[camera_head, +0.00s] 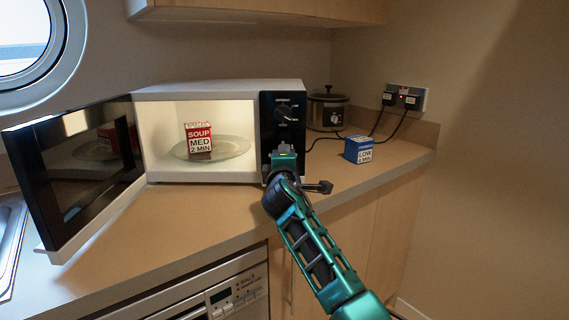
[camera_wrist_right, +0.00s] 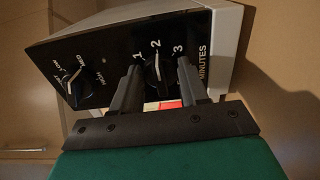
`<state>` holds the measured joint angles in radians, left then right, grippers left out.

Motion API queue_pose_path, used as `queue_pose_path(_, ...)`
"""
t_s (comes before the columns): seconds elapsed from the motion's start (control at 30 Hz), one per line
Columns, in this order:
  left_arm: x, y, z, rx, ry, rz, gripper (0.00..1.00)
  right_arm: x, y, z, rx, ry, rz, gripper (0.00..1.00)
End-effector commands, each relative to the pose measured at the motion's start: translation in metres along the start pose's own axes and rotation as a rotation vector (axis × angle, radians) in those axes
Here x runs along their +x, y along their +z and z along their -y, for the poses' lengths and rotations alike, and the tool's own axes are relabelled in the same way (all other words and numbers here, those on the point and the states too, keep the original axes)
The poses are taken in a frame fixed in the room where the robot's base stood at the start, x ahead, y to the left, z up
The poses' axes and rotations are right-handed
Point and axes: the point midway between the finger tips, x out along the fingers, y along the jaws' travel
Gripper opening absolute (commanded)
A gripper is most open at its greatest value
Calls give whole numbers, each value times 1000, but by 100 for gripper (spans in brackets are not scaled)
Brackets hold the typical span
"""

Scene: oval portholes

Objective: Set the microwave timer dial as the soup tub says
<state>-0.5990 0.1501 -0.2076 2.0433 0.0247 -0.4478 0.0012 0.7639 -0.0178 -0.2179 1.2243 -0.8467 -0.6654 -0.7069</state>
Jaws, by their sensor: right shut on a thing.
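The open microwave (camera_head: 220,88) stands on the counter. The soup tub (camera_head: 199,138), red and white and marked "SOUP MED 2 MIN", sits on its glass plate. My right gripper (camera_head: 283,152) is at the lower part of the black control panel. In the right wrist view its two fingers (camera_wrist_right: 158,68) are shut on the timer dial (camera_wrist_right: 155,74), which is marked 1, 2, 3 and "MINUTES". The dial's white mark appears to face the 2, though the fingers partly cover the dial. The power dial (camera_wrist_right: 76,82) beside it has its mark toward about MED. My left gripper is out of view.
The microwave door (camera_head: 80,165) stands open to the left. A blue and white box (camera_head: 358,149) marked "LOW" and a slow cooker (camera_head: 328,110) stand right of the microwave. Cords run to a wall socket (camera_head: 406,97). The counter's front (camera_head: 180,215) is clear.

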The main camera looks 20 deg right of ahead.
Motion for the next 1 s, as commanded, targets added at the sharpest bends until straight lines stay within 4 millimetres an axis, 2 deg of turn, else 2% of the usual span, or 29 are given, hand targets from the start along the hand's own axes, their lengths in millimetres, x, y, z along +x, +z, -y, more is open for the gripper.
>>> queue_pose_path(0.5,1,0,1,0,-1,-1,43,0,0,1,19,-2,-1,13)
queue_pose_path(0.53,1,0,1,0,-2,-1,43,0,0,1,19,-2,-1,46)
queue_pose_path(0.77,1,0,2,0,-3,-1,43,0,0,1,18,-1,-1,67)
queue_pose_path(1.0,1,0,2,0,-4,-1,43,0,0,0,18,0,0,67)
